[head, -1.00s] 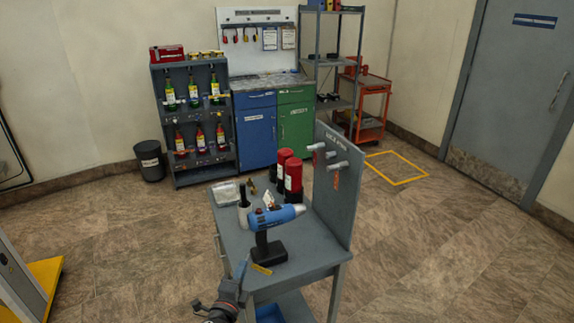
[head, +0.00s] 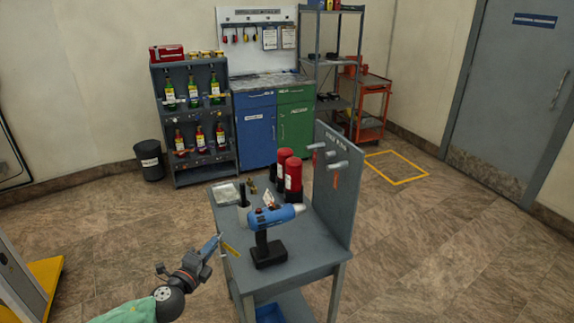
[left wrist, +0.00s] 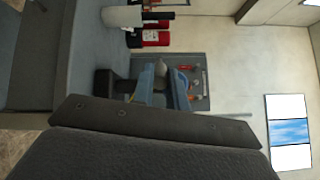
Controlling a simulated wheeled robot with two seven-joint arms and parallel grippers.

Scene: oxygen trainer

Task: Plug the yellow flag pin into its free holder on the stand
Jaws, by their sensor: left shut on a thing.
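The yellow flag pin (head: 230,249) is held at the tip of my left gripper (head: 216,245), which is shut on it. It hangs in the air just off the left edge of the grey stand (head: 310,258). The stand's upright panel (head: 337,200) has several light grey holders (head: 331,155), with an orange-red tag (head: 335,180) below the lowest one. Which holder is free is too small to tell. My right gripper is not in view.
A blue and black power tool (head: 270,225) stands on the tabletop close to my left gripper. Red cylinders (head: 293,174), a dark bottle (head: 243,205) and a clear packet (head: 226,193) stand or lie behind it. The tabletop's front right is bare.

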